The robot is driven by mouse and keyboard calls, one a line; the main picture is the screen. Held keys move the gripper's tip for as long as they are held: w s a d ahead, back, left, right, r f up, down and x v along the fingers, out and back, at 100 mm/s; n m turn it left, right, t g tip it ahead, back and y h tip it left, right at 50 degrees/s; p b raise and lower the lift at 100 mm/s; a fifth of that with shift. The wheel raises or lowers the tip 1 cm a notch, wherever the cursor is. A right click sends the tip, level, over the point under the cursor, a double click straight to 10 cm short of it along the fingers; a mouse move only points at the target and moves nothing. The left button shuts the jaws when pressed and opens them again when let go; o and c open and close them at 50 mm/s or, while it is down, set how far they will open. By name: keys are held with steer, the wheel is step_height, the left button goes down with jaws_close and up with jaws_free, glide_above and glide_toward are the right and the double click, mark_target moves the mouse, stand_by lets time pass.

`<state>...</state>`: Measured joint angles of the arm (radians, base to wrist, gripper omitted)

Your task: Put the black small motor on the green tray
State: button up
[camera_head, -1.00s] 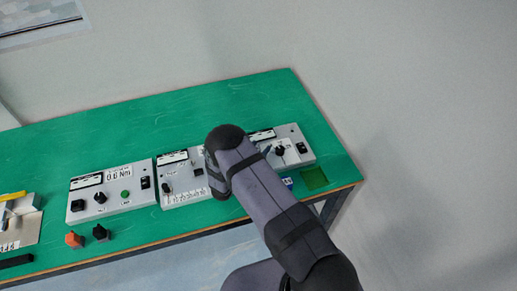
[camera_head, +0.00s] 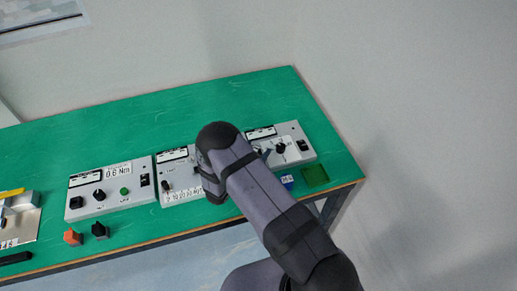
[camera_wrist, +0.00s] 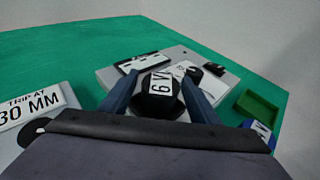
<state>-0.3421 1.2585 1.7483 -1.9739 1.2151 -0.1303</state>
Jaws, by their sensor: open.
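A dark rounded piece with a white "6 V" label (camera_wrist: 152,106), which looks like the black small motor, sits between the two blue fingers of my gripper (camera_wrist: 157,77) in the wrist view. The fingers stand apart on either side of it; whether they touch it is unclear. In the head view my arm hides this piece and most of my gripper; a blue finger shows over the right grey unit. The small green tray (camera_head: 314,177) lies at the table's front right corner, and right of the gripper in the wrist view (camera_wrist: 259,106).
Several grey units with knobs and labels stand in a row, including the right one (camera_head: 294,134) and left one (camera_head: 112,196). An orange piece (camera_head: 72,237) and a black piece (camera_head: 100,231) stand front left. The table's back is clear.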

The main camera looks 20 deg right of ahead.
steer(key=shift+o, duration=0.4)
steer(key=shift+d+b+v, duration=0.2)
steer(key=shift+b+v, duration=0.75)
steer(key=shift+v, duration=1.3)
steer(key=shift+s, duration=0.15)
steer(key=shift+d+r, duration=0.1)
